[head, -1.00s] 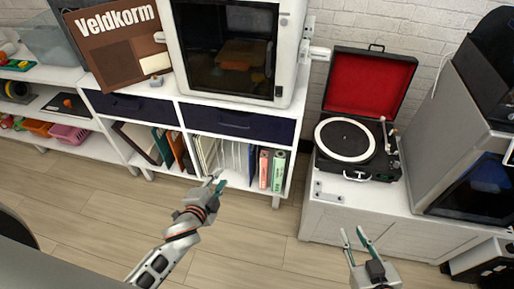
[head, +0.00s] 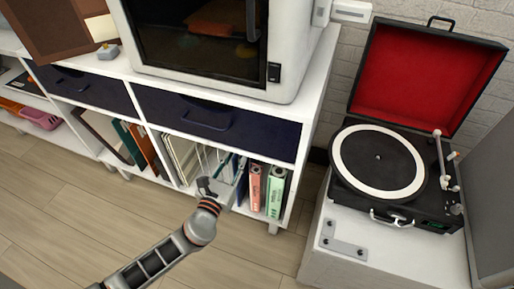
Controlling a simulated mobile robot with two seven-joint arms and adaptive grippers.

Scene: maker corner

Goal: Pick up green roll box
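The green roll box (head: 275,192) stands upright in the low open shelf, at its right end. A similar pink-red box (head: 255,187) stands just left of it. My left gripper (head: 222,180) is in front of the shelf opening, left of both boxes and apart from the green one. Its fingers look spread and I see nothing held between them. My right gripper is out of view.
Thin boards and folders (head: 182,158) fill the shelf to the left, with wire dividers. A dark drawer (head: 215,120) is above. A white cabinet (head: 315,245) with a record player (head: 378,160) stands at the right. The wooden floor in front is clear.

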